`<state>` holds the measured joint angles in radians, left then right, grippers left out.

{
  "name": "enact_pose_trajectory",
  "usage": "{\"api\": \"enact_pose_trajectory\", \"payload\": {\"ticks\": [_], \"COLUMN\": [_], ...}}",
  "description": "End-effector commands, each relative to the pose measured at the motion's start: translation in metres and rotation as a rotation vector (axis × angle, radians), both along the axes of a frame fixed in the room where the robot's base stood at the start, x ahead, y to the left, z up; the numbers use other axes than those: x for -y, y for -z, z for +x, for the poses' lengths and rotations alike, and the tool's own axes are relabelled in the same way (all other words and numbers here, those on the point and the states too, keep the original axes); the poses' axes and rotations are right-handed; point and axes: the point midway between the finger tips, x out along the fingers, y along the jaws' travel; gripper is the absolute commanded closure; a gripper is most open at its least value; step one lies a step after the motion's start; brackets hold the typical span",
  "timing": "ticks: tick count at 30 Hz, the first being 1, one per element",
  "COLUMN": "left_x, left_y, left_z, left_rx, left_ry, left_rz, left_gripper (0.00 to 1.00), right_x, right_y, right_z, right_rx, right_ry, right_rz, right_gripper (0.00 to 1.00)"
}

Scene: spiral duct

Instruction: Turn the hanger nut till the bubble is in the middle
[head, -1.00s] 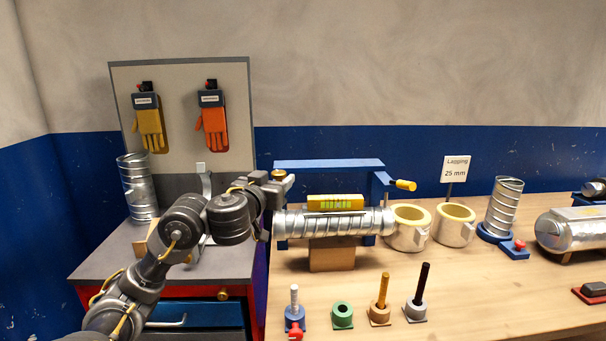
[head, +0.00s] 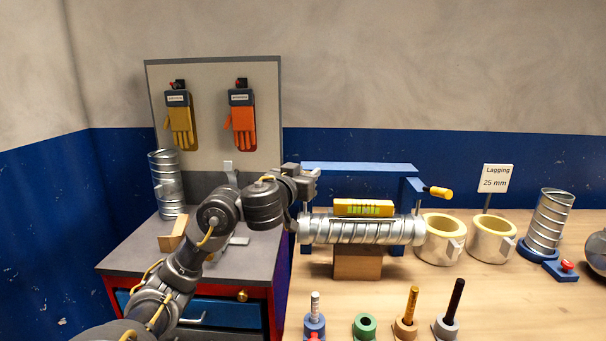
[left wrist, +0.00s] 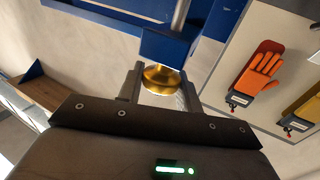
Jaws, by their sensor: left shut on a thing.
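The hanger nut is a brass disc (left wrist: 162,78) below a blue bracket and rod in the left wrist view. My left gripper (left wrist: 161,88) has a finger on each side of it and is shut on it. In the head view the left gripper (head: 311,174) is at the left end of the blue hanger frame (head: 360,167) and hides the nut. The spiral duct (head: 345,231) lies under the frame. A yellow level (head: 363,208) with a green vial sits on it; the bubble's place is too small to tell. My right gripper is not in view.
A wooden block (head: 358,263) is under the duct. Two lined collars (head: 440,240) (head: 492,240) and an upright duct piece (head: 547,225) stand to the right. Several small posts in holders stand in front. Gloves hang on a board (head: 213,73) behind the grey cabinet (head: 130,258).

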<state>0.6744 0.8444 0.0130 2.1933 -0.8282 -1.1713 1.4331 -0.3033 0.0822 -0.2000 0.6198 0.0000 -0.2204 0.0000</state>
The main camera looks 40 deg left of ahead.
Motion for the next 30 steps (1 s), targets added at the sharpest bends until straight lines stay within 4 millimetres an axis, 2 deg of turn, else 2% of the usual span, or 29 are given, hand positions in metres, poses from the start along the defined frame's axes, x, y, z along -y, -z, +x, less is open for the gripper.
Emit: {"api": "enact_pose_trajectory", "payload": {"ticks": [2, 11, 21, 30], "left_x": [-0.008, -0.003, -0.003, -0.003], "left_y": [0.001, 0.0, -0.001, 0.001], "left_z": [-0.002, -0.002, -0.002, -0.002], "left_rx": [-0.003, -0.005, -0.007, -0.005], "left_ry": [-0.006, 0.055, 0.281, 0.458], "left_rz": [0.0, 0.001, -0.001, 0.0], "left_gripper": [0.88, 0.88, 0.88, 0.88], "right_x": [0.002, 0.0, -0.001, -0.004], "right_y": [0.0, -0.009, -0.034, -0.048], "right_z": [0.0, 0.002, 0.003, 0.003], "right_rx": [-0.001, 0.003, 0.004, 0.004], "right_ry": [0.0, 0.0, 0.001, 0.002], "right_rz": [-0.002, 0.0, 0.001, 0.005], "right_gripper": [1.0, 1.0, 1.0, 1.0]}}
